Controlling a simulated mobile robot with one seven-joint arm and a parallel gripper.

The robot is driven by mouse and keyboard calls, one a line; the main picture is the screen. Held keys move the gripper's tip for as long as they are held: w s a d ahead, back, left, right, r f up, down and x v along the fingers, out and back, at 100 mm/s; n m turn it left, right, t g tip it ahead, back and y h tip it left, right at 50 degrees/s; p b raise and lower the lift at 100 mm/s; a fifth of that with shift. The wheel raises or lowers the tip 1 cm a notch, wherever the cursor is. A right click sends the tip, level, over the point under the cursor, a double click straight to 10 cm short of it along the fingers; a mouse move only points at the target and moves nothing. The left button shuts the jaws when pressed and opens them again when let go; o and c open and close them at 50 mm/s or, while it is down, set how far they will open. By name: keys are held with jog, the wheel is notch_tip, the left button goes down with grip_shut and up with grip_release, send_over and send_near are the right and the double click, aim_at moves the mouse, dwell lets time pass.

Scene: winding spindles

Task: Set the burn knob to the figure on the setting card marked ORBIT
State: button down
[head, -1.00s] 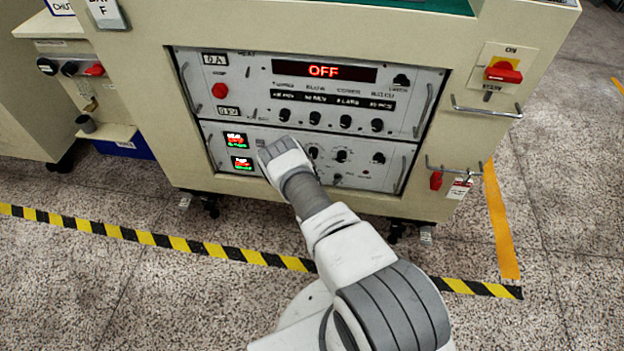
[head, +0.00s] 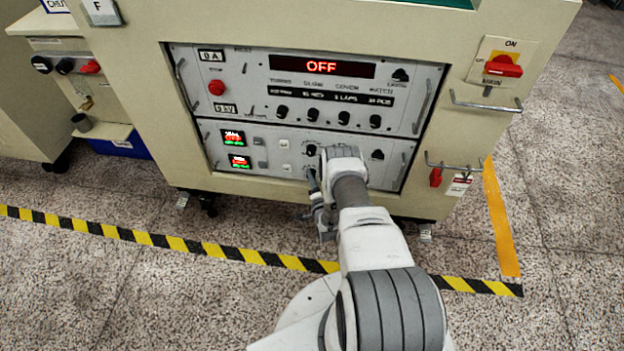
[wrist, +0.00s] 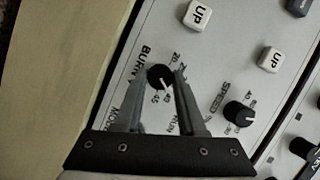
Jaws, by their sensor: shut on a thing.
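The burn knob (wrist: 158,76) is a small round black knob with a white pointer line, beside the printed word BURN in the wrist view. Its pointer faces the lower right of that picture, towards the figures around 40 and 45; the exact reading is too small to tell. My gripper (wrist: 162,80) has one finger on each side of the knob and is shut on it. In the head view my gripper (head: 314,183) is at the lower panel, and the burn knob is mostly hidden there. I cannot make out a card marked ORBIT in either view.
The upper panel's display (head: 322,67) reads OFF. Metal handles (head: 182,82) stick out at the panel sides. A red switch (head: 503,66) is at the right.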

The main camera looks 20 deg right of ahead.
jog(key=shift+m+t, duration=0.3)
jog(key=shift+m, duration=0.3)
jog(key=c, duration=0.5)
grip_release()
jog(key=shift+s, duration=0.15)
